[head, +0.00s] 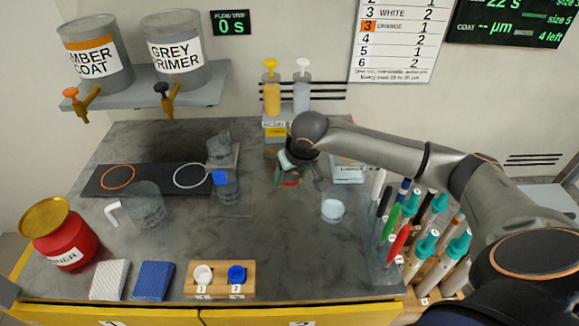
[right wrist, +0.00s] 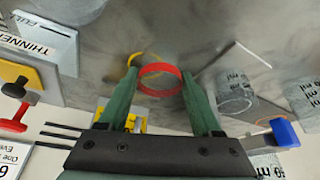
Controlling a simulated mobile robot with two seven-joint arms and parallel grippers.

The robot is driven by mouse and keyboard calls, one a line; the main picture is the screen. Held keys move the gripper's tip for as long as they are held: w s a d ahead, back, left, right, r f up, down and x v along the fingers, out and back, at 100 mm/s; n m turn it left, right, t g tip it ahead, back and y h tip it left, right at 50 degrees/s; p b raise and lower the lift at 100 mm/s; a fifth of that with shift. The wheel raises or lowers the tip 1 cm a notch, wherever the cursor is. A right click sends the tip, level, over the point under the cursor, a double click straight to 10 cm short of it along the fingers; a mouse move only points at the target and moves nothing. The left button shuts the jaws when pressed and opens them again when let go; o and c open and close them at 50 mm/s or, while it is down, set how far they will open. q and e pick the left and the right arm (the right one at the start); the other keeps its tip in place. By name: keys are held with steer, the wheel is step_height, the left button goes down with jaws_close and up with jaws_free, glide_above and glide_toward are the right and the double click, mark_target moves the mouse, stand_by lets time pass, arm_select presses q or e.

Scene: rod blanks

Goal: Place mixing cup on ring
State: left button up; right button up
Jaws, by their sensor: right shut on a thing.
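My right gripper (head: 288,178) is above the middle of the table. In the right wrist view its green fingers (right wrist: 167,95) are closed on a red ring-shaped thing (right wrist: 160,70); I cannot tell whether this is the rim of a clear mixing cup. A black mat (head: 150,180) at the left bears an orange ring (head: 118,176) and a white ring (head: 192,175), both bare. Clear cups stand near it: a large one (head: 145,207) in front and one with a blue tab (head: 228,190) at its right. The left gripper is not seen.
A small cup with pale contents (head: 333,210) stands right of the gripper. A rack of coloured tools (head: 420,225) fills the right side. Pump bottles (head: 271,90) stand behind. A red thinner can (head: 65,240), sponges (head: 153,281) and a wooden holder (head: 220,291) line the front.

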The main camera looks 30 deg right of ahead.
steer(key=w+d, duration=0.1)
steer(key=w, duration=0.1)
steer(key=w+d, duration=0.2)
steer(key=w, duration=0.1)
steer(key=shift+w+d, duration=0.15)
steer(key=shift+w, duration=0.15)
steer(key=shift+w+f, duration=0.1)
steer(key=shift+f, duration=1.65)
steer(key=o, duration=1.3)
steer(key=shift+f, duration=0.15)
steer(key=p+v, duration=0.1)
steer(key=v, duration=1.1)
steer(key=shift+d+r, duration=0.1)
steer(key=shift+r, duration=0.15)
